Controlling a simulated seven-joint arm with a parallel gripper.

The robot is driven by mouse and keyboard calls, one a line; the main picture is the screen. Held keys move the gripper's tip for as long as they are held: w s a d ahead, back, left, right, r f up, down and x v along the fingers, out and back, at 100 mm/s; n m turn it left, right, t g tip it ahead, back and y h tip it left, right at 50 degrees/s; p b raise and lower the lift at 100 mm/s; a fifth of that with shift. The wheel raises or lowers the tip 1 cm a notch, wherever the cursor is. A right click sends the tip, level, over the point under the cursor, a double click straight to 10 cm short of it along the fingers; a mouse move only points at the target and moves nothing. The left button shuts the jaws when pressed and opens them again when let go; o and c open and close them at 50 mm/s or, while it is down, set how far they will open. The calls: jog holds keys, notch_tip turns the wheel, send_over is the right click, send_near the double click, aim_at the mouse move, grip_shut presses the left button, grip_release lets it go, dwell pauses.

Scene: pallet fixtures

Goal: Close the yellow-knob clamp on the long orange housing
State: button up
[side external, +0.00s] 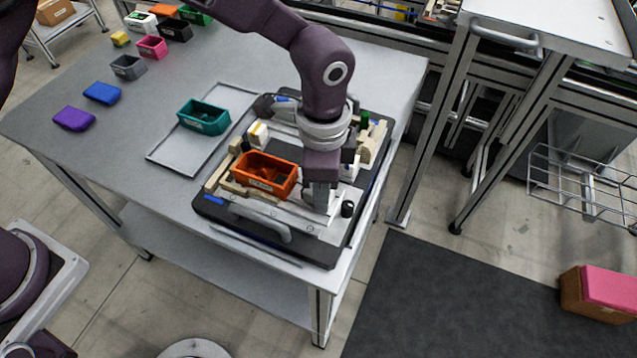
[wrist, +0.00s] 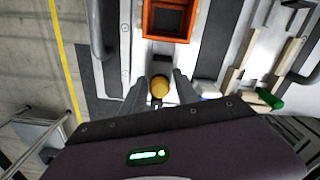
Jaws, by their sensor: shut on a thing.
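The long orange housing (side external: 265,174) sits on the pallet fixture (side external: 225,211), in front of my arm in the side view. In the wrist view the orange housing (wrist: 167,20) is at the top. The yellow knob (wrist: 160,87) of the clamp shows between my fingers in the wrist view, just below a dark block beside the housing. My gripper (wrist: 157,95) is shut on the yellow knob. In the side view my gripper (side external: 318,204) points down at the right end of the housing, and it hides the knob there.
A black knob (side external: 347,209) stands right of my gripper on the fixture. A green-tipped clamp (wrist: 268,98) lies at the right in the wrist view. Several coloured bins stand at the table's far left.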

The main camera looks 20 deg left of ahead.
jog(key=shift+a, duration=1.05)
jog(key=o, duration=0.9)
jog(key=shift+a, duration=0.1)
jog(key=shift+r, duration=0.1)
notch_tip(320, 180, up, 8)
jog(key=shift+f, duration=0.25)
jog(key=shift+r, duration=0.15)
